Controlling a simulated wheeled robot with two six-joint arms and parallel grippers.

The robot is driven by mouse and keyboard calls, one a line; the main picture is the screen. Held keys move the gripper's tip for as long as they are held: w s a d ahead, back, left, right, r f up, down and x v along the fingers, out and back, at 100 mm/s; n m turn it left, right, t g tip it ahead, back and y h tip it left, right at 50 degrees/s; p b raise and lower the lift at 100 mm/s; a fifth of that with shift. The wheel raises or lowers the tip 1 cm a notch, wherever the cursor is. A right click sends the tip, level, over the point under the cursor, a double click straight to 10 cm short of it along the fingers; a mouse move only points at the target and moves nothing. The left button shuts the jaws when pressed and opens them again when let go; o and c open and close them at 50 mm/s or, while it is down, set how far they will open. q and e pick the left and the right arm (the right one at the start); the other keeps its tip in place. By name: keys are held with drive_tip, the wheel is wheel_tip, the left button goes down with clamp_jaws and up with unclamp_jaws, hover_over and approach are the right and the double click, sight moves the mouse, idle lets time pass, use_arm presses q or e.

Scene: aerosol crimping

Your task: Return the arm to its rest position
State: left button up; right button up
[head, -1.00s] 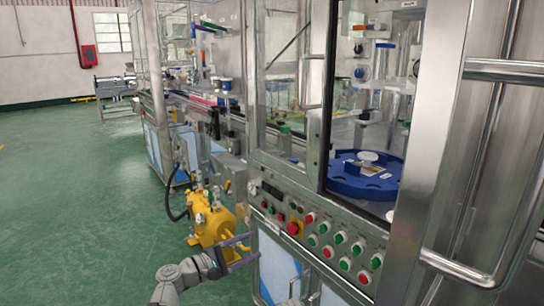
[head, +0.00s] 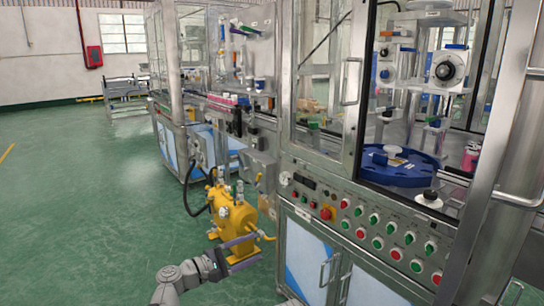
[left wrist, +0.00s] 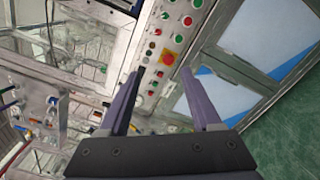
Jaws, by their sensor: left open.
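My left arm comes in at the bottom of the head view. Its gripper (head: 250,250) is over the green floor, in front of the machine's lower cabinet and near the yellow tank. Its two purple-grey fingers are apart with nothing between them. The left wrist view also shows the gripper (left wrist: 160,82) open and empty, with the machine's button panel (left wrist: 177,40) behind the fingers. My right gripper is in neither view.
The steel machine (head: 308,165) fills the right side, with a control panel (head: 375,232) of coloured buttons and a blue turntable (head: 425,170) inside. A yellow tank (head: 232,220) stands beside it. Open green floor (head: 85,220) lies at left.

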use_arm(q)
drive_tip(key=s+d+f+m+g+y+p, duration=0.3)
drive_tip(key=s+d+m+g+y+p, duration=0.2)
drive_tip(key=s+d+m+g+p, duration=0.55)
drive_tip(key=s+a+r+m+y+p, duration=0.4)
drive_tip(key=s+a+m+y+p, duration=0.2)
drive_tip(key=s+a+y+p, duration=0.3)
drive_tip(key=s+y+p, duration=0.1)
drive_tip(key=s+p, duration=0.1)
drive_tip(key=shift+s+a+y+p, duration=0.35)
drive_tip(key=shift+a+y, duration=0.05)
